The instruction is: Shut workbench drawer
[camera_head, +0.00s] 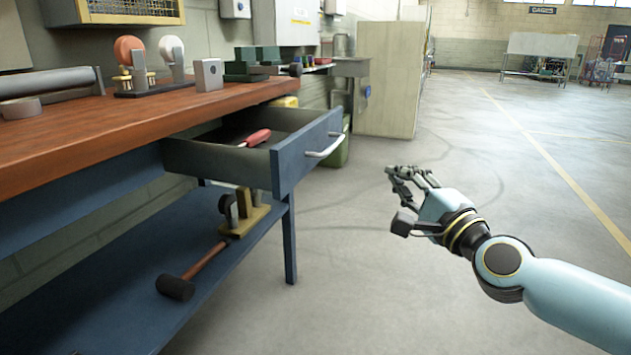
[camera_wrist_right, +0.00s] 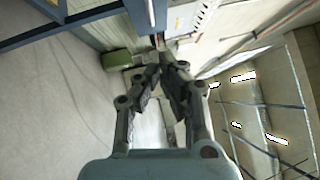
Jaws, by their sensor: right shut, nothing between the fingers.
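The workbench drawer (camera_head: 240,150) is pulled well out from under the wooden top of the workbench (camera_head: 140,124). Its blue front panel (camera_head: 305,148) has a pale bar handle (camera_head: 326,150). A red-handled tool (camera_head: 256,138) lies inside the drawer. My right gripper (camera_head: 396,180) is shut and empty, in the air over the open floor to the right of the drawer front and apart from it. In the right wrist view, the shut fingers (camera_wrist_right: 172,75) show with nothing between them. My left gripper is not in view.
A hammer (camera_head: 190,272) lies on the blue lower shelf (camera_head: 130,310). Tape dispensers (camera_head: 150,62), a vise (camera_head: 258,62) and a roll (camera_head: 45,82) are on the bench top. A beige cabinet (camera_head: 388,80) stands behind. The floor (camera_head: 370,290) right of the bench is clear.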

